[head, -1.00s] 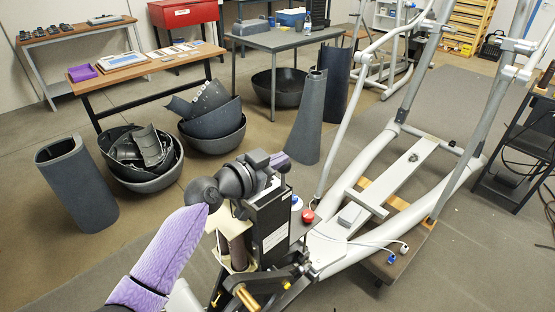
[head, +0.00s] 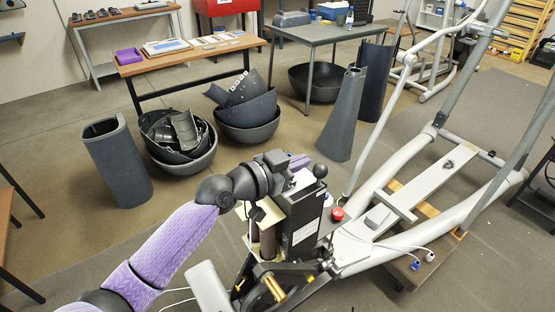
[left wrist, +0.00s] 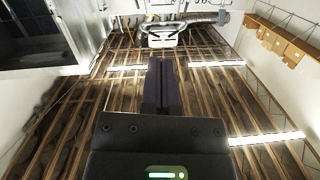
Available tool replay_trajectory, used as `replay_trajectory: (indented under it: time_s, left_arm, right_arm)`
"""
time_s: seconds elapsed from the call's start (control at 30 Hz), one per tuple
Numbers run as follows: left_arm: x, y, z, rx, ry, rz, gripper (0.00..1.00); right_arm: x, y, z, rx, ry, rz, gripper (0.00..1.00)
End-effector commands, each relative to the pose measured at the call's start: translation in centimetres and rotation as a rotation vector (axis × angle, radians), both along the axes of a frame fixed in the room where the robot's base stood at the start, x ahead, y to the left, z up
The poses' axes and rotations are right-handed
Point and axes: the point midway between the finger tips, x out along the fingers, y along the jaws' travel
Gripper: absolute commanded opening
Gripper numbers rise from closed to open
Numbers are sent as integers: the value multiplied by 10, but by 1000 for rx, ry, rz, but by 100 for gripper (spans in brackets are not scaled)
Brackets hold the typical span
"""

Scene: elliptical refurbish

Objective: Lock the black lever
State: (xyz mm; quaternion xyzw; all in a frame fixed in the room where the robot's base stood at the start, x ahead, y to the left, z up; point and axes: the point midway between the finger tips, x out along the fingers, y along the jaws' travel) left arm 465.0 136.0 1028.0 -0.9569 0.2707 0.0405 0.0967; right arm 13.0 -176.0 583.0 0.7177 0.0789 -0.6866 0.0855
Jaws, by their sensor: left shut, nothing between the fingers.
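My left gripper (head: 299,161) is at the top of the black upright box (head: 304,225) on the elliptical's frame. Its purple fingers are shut and empty, just left of a round black knob (head: 320,171). I cannot tell whether the fingers touch the knob, and its stem is hidden. A dark lever-like arm with a brass-coloured end (head: 273,290) sits low on the machine. I cannot tell which of these is the black lever. In the left wrist view the shut fingers (left wrist: 164,86) point up at the ceiling. My right gripper is out of view.
A red button (head: 337,214) is right of the box. The pale elliptical frame (head: 365,255) extends to the right. Dark shrouds and bowls (head: 183,160) stand on the floor behind. A wooden bench (head: 190,59) and a grey table (head: 335,32) are farther back.

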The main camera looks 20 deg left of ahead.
Motion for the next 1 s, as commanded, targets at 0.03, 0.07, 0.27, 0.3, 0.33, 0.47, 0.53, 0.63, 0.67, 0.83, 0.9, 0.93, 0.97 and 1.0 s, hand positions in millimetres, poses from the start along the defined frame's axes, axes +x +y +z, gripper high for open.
replay_trajectory:
  time_s: [0.03, 0.07, 0.27, 0.3, 0.33, 0.47, 0.53, 0.63, 0.67, 0.83, 0.9, 0.93, 0.97, 1.0]
  left_arm:
    - [-10, 6, 1, 5, 0, 1, 0]
    - [-15, 9, 1, 5, 0, 1, 0]
    - [-38, 23, 5, 1, 0, 1, 0]
    - [-40, 24, 5, 0, -1, 0, 0]
    - [-41, 25, 5, 0, 0, 0, 0]
    - [-43, 26, 6, -1, -1, 0, 0]
    - [-43, 26, 6, -1, -1, 0, 0]
    - [-42, 26, 6, -1, -1, 0, 0]
    - [-42, 25, 6, -1, -1, 0, 0]
    - [-44, 24, 3, 1, 7, -4, 0]
    - [-54, 15, -11, 17, 57, -21, 0]
    - [-61, 8, -22, 29, 98, -32, 0]
    - [-72, 1, -35, 47, 150, -42, 0]
    - [-88, -9, -55, 73, 233, -52, 0]
  right_arm:
    - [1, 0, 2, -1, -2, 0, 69]
    - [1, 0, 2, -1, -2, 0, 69]
    - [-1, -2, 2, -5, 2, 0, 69]
    - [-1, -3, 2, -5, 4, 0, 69]
    - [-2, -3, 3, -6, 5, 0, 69]
    - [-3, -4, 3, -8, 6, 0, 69]
    - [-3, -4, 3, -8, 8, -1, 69]
    - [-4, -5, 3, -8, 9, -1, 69]
    - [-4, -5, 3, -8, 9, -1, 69]
    - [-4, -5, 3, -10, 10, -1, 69]
    - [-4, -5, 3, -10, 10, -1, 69]
    - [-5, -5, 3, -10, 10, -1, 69]
    - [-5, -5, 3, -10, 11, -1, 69]
    - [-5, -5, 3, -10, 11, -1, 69]
